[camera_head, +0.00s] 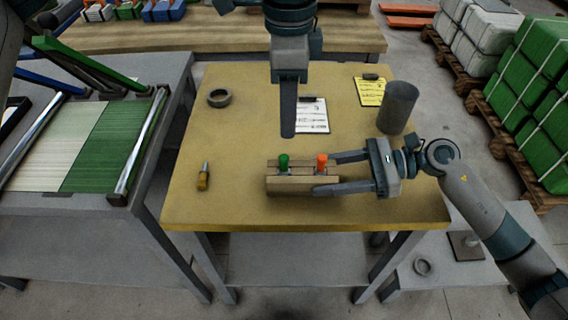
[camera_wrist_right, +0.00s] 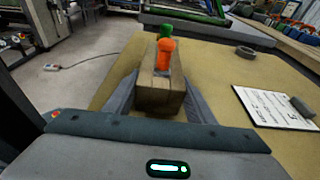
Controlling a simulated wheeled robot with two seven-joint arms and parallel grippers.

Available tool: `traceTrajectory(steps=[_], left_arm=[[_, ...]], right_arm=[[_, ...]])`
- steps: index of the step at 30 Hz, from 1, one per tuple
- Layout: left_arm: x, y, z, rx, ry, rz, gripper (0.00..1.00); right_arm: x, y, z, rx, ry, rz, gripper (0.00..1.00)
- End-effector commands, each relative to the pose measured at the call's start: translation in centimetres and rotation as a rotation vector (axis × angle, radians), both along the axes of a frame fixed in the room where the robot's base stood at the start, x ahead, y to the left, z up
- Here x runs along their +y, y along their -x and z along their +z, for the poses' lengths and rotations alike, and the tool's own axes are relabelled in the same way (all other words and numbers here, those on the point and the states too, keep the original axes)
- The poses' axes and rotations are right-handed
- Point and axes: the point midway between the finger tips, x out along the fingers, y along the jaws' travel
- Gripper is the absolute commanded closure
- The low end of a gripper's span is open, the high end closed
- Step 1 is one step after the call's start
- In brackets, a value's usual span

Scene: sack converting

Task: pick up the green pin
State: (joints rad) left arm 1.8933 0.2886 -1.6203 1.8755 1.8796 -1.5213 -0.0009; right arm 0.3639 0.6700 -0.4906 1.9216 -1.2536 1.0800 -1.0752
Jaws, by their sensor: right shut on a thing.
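The green pin (camera_head: 284,161) stands upright in the left part of a wooden block (camera_head: 300,184) on the yellow table. An orange pin (camera_head: 321,160) stands in the same block, to its right. In the right wrist view the green pin (camera_wrist_right: 165,31) shows behind the orange pin (camera_wrist_right: 166,52). My right gripper (camera_head: 327,173) is shut on the wooden block (camera_wrist_right: 158,93), one finger on each long side, at its right end. My left gripper (camera_head: 288,133) points down from above, just beyond the green pin and apart from it. Its fingers overlap in view, hiding any gap.
A dark grey cylinder (camera_head: 397,107) stands at the table's right. A grey ring (camera_head: 219,98) and a small orange-grey tool (camera_head: 203,177) lie at left. A white sheet (camera_head: 312,117) and a yellow sheet (camera_head: 371,92) lie at the back. The front left tabletop is clear.

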Motion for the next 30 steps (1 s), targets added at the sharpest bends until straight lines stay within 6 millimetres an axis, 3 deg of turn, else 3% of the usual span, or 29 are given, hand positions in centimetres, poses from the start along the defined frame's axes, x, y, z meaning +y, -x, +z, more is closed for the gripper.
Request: traceTrajectory(steps=[13, 30], left_arm=[[0.1, 0.0, -5.6, 0.0, 0.0, -0.001, 0.62], [0.2, 0.0, -7.0, -0.001, 0.0, 0.0, 0.62]], right_arm=[[0.0, 0.0, 0.0, 0.0, 0.0, 0.001, 0.68], [0.0, 0.0, 0.0, 0.001, 0.0, 0.001, 0.68]])
